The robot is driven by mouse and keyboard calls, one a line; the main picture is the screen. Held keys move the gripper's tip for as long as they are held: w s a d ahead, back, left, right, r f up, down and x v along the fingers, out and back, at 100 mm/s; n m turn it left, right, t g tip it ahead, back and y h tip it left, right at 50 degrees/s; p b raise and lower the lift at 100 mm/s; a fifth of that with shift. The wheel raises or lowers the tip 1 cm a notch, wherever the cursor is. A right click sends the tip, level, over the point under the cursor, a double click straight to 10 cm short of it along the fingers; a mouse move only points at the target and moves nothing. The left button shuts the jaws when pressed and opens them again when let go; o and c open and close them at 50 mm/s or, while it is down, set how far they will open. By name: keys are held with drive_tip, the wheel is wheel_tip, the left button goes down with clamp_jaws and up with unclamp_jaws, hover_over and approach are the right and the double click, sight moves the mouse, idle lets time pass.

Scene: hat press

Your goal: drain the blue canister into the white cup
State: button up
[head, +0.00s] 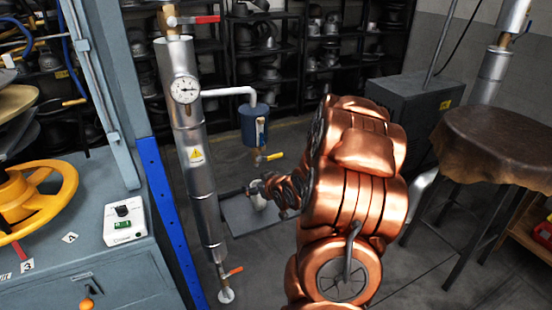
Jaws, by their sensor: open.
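The blue canister (254,128) hangs from a white pipe that comes off the silver vertical pipe. A valve with a yellow lever (271,157) sits at its lower end, and a slim sight tube runs up its front. A small white shape, which looks like the white cup (258,202), stands on the grey tray (248,223) below the canister. My gripper (256,187) is open, beside or just in front of the cup and below the valve. Its fingers hide part of the cup; contact cannot be told. The cup's inside is not visible.
The silver pipe (193,140) with a gauge (186,90) and red-handled valves stands left of the canister. A blue-grey machine (100,250) with a yellow handwheel (40,200) is at left. A leather-topped stool (495,145) is at right. Dark shelves stand behind.

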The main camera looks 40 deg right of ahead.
drive_tip(key=d+m+t+h, duration=0.1)
drive_tip(key=d+t, duration=0.1)
drive_tip(key=d, duration=0.2)
drive_tip(key=m+t+h, duration=0.2)
drive_tip(key=t, duration=0.1)
approach(276, 156)
drive_tip(key=w, duration=0.2)
drive_tip(key=shift+p+x, duration=1.3)
drive_tip(key=shift+x, duration=2.45)
drive_tip(key=shift+s+d, duration=0.1)
drive_tip(key=shift+d, duration=0.05)
drive_tip(key=shift+c, duration=0.3)
drive_tip(key=c, duration=1.5)
